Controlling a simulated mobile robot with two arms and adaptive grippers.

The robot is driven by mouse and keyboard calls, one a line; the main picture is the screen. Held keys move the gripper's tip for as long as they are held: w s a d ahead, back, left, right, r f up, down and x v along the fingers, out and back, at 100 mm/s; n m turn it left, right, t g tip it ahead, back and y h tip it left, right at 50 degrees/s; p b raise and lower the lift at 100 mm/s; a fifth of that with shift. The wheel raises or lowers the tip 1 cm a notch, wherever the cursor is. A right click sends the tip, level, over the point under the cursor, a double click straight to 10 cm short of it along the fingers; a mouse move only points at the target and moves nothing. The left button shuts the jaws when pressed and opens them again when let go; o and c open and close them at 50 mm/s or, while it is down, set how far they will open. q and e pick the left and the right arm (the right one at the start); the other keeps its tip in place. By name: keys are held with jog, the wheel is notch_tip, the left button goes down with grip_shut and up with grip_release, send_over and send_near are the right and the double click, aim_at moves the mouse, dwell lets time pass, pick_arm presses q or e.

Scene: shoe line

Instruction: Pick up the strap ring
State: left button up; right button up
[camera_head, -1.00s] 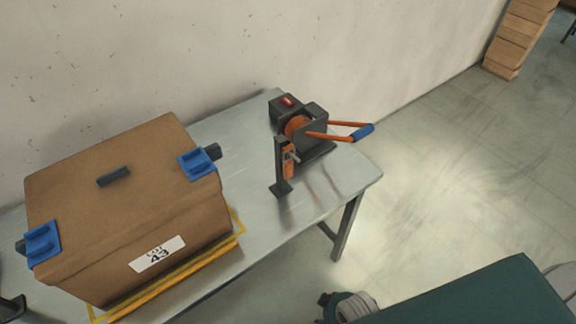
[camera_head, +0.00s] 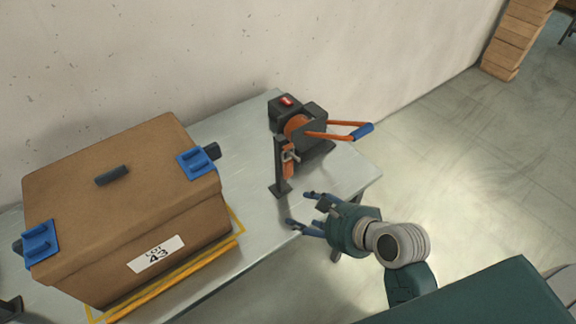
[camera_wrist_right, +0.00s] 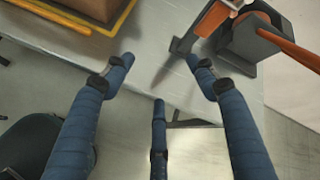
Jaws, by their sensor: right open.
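The strap ring (camera_head: 292,156) is a small grey metal piece on the orange strap (camera_head: 289,170), which hangs at a dark upright post beside the winch (camera_head: 300,124) in the head view. My right gripper (camera_head: 299,209) is open and empty, near the table's front edge, below and in front of the post and apart from the ring. In the right wrist view its blue fingers (camera_wrist_right: 160,62) are spread. The orange strap (camera_wrist_right: 212,18) shows there at the top; I cannot make out the ring clearly. My left gripper is not in view.
A large brown box (camera_head: 120,205) with blue clips stands on the left of the metal table (camera_head: 240,145), by a yellow-marked edge. The winch's orange handle (camera_head: 340,131) with blue grip sticks out to the right. The wall is behind. The table between box and post is clear.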

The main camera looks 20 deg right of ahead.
aim_at(287, 167)
jog(key=w+r+m+t, duration=0.1)
jog(key=w+m, duration=0.2)
jog(key=w+r+m+t, duration=0.1)
jog(key=w+m, duration=0.2)
jog(key=m, duration=0.1)
jog(key=w+r+m+t, duration=0.1)
jog(key=w+r+m, duration=0.1)
jog(key=w+m, duration=0.2)
jog(key=shift+w+d, duration=0.1)
jog(key=shift+d, duration=0.15)
jog(key=shift+p+x, duration=0.45)
jog(key=shift+x, duration=2.55)
jog(key=c, duration=1.2)
